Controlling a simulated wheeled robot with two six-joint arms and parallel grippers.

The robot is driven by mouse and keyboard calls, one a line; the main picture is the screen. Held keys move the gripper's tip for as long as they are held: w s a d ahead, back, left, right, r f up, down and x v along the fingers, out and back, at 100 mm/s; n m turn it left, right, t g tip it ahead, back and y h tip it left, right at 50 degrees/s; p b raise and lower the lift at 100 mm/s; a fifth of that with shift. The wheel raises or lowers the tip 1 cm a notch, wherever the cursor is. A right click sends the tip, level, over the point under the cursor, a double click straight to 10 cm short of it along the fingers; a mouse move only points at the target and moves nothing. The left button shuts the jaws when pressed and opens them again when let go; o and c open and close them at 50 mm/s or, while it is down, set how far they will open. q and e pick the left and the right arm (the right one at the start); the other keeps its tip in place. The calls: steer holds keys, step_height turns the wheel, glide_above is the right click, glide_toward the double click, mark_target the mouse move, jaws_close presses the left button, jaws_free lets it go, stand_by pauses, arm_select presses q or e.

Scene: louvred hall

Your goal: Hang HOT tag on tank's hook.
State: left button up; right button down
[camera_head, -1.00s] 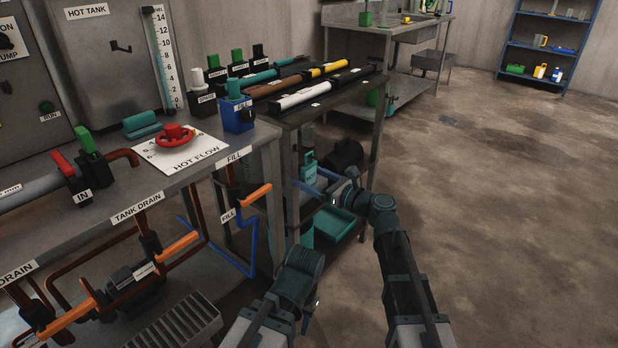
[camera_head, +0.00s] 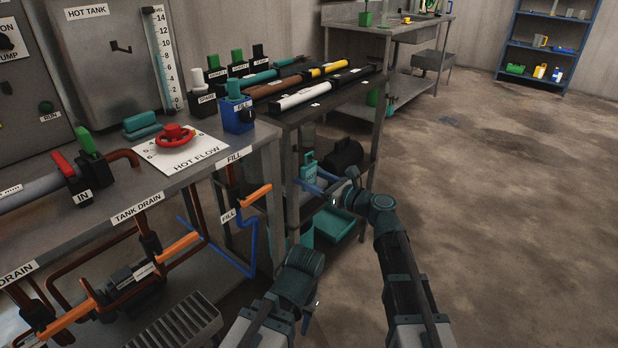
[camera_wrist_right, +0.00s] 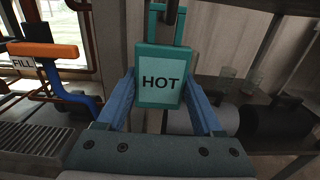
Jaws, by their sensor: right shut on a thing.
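The HOT tag (camera_wrist_right: 160,86) is a teal plate with a loop at its top, upright in the right wrist view. My right gripper (camera_head: 309,181) is shut on it, with a blue finger at each side. The tag also shows small in the head view (camera_head: 309,165), in front of the shelf rack. The hot tank (camera_head: 95,80) stands at the upper left, and its dark hook (camera_head: 121,48) is bare. The tag is well to the right of the hook and lower. My left gripper (camera_head: 308,318) is low at the bottom centre, its fingers mostly hidden.
A steel bench with pipes and a red HOT FLOW valve wheel (camera_head: 174,136) lies below the tank. A blue FILL block (camera_head: 238,115) stands at its right corner. A rack (camera_head: 340,92) with coloured tubes stands beside it. The floor on the right is clear.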

steer(key=shift+r, duration=0.3)
steer(key=shift+r+p, duration=0.35)
steer(key=shift+p, duration=0.2)
steer(key=shift+r, duration=0.1)
steer(key=shift+s+d, duration=0.2)
steer(key=shift+d, duration=0.05)
steer(key=v, duration=1.1)
stand_by(0.6)
